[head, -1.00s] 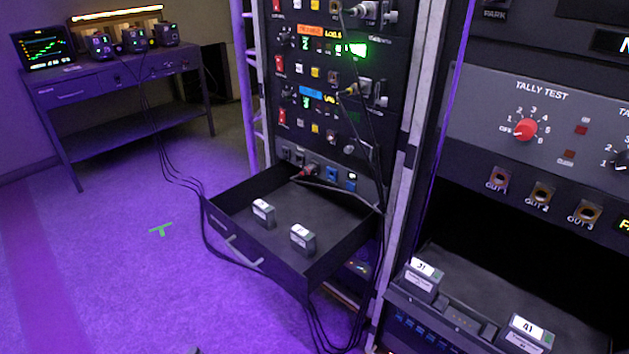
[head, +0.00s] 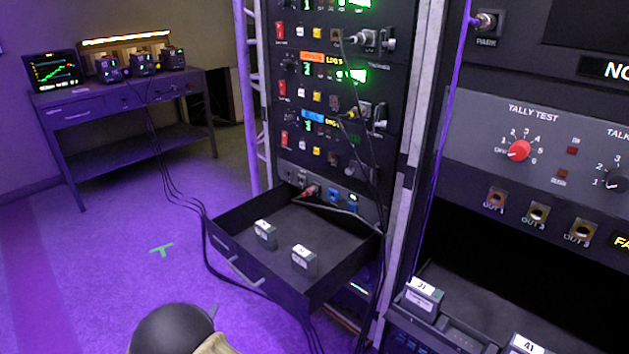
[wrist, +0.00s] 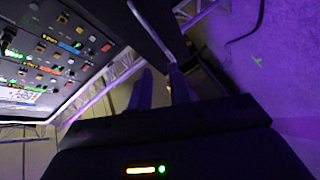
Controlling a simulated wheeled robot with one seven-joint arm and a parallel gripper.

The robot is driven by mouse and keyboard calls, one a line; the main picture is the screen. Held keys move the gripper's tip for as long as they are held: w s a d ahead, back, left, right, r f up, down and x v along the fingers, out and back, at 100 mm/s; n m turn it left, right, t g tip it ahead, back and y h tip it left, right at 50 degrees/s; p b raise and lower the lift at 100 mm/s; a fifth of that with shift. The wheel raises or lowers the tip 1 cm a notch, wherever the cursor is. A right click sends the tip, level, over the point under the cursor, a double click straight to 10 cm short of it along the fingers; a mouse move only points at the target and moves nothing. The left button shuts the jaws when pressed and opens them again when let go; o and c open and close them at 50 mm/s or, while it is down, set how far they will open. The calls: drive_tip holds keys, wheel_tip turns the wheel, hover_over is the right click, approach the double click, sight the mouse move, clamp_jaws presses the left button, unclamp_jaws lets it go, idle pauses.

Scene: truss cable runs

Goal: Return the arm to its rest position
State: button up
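My gripper (wrist: 160,78) shows in the wrist view beyond its dark housing with an orange and a green light. Its two dark fingers stand apart with a gap between them, and I see nothing held. In the head view only a dark rounded part of my own arm shows at the bottom edge; the gripper is out of that view. The wrist view is tilted and shows the equipment rack (wrist: 60,60) at left and purple floor (wrist: 285,70) at right, with no contact visible at the fingers.
An open drawer (head: 262,284) with two small labelled boxes juts from the rack (head: 325,120). Black cables (head: 209,262) hang beside it. A console (head: 540,150) with a red knob stands at right. A bench (head: 125,100) stands at back left. Floor (head: 100,270) at left is clear.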

drive_tip(key=w+d+r+m+g+y, duration=0.25)
drive_tip(key=w+d+r, duration=0.25)
drive_tip(key=w+d, duration=0.3)
drive_tip(key=d+r+m+g+y, duration=0.25)
drive_tip(key=d+r+g, duration=0.2)
drive_tip(key=d, duration=0.65)
drive_tip(key=s+d+r+m+g+h, duration=0.2)
drive_tip(key=s+d+m+g, duration=0.45)
drive_tip(key=s+d, duration=1.65)
wheel_tip(320, 180, up, 33)
drive_tip(key=w+p, duration=0.1)
drive_tip(key=p, duration=3.1)
drive_tip(key=shift+a+f, duration=0.15)
drive_tip(key=shift+a, duration=0.3)
